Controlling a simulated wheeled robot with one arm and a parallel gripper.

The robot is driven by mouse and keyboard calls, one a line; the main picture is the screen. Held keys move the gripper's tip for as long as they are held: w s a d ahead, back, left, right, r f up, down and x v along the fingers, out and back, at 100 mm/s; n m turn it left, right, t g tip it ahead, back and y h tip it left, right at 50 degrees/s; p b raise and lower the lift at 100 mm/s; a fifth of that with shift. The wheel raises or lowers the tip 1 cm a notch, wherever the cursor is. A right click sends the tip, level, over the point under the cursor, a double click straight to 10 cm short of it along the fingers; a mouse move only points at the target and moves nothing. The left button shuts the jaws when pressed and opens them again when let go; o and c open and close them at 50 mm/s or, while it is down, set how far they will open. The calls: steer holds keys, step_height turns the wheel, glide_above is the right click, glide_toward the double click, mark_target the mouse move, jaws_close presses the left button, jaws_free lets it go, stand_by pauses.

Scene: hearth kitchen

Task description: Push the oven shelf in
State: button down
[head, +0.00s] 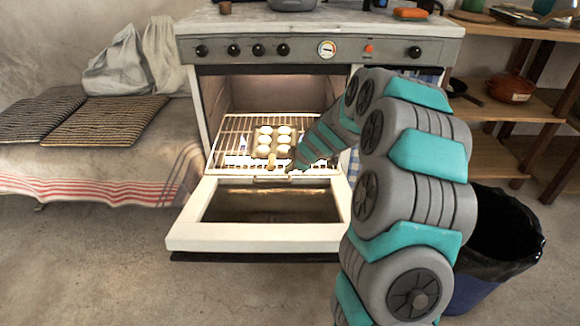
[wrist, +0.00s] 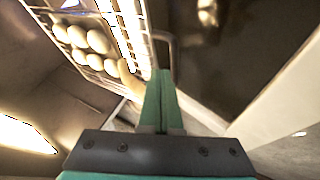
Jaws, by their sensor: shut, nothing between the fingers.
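The oven shelf (head: 228,138) is a wire rack sticking out of the lit oven, over the open door. It carries a small pan (head: 263,152) of pale round buns. My gripper (head: 291,167) is at the shelf's front edge, right of the pan's handle. In the wrist view the shelf (wrist: 142,38) runs along the upper left, with the buns (wrist: 98,41) on it. There my gripper (wrist: 161,73) has its teal fingers together and empty, close to the shelf's front bar. I cannot tell whether they touch it.
The oven door (head: 250,238) is folded down flat in front. A stone bench (head: 110,165) with striped cushions stands at the left. A black-lined bin (head: 500,235) and wooden shelves (head: 505,97) are at the right. The floor in front of the door is clear.

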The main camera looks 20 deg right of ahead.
steer(key=x, duration=0.6)
steer(key=shift+s, duration=0.15)
steer(key=shift+w+a+f, duration=0.1)
steer(key=shift+w+f, duration=0.25)
